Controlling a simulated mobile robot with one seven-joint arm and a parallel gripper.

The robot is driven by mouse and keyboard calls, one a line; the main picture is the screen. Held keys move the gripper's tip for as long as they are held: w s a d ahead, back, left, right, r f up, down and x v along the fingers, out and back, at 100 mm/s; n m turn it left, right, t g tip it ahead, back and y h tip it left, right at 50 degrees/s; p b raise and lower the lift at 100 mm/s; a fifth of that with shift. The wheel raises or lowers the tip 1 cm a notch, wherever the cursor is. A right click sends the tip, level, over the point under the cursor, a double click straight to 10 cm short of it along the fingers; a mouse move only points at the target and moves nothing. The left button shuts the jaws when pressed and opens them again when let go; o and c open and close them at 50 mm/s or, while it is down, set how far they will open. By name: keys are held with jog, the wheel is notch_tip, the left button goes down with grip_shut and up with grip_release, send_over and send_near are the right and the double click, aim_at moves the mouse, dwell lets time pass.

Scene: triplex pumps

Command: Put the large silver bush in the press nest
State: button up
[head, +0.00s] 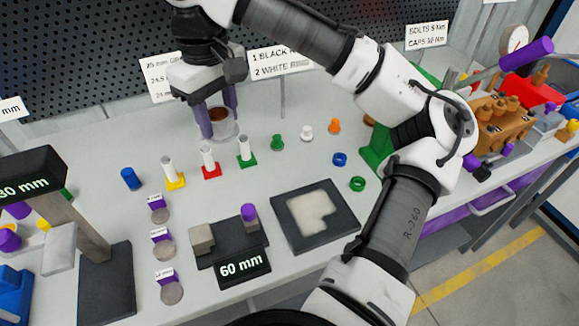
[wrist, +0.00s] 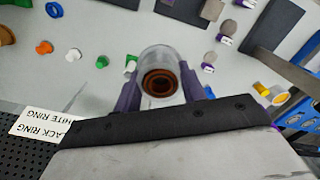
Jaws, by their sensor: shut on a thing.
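My gripper (head: 219,128) points down at the back of the bench, its two purple fingers shut on a clear, cup-like cylinder (head: 230,131) with brown rings inside. The wrist view shows this cylinder (wrist: 159,60) between the fingers. I cannot tell whether it touches the bench. No thing in view is plainly the large silver bush. Pale silver-white posts stand on yellow (head: 168,167), red (head: 208,156) and green (head: 244,146) bases. A green frame (head: 376,155), perhaps the press, stands behind my arm, which hides much of it. I cannot make out its nest.
A dark tray with a pale insert (head: 342,241) lies at the bench front, beside a dark fixture (head: 231,241) with a "60 mm" sign. Grey discs with purple tags (head: 165,250) lie left of it. Small coloured parts stand mid-bench. A perforated panel (head: 90,50) rises behind.

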aim_at(238, 201)
notch_tip(238, 201, down, 20)
jog(key=shift+s+r, duration=0.1)
dwell(0.5)
jog(key=shift+f, duration=0.25)
jog(key=o, duration=1.1)
jog(key=shift+c, duration=0.2)
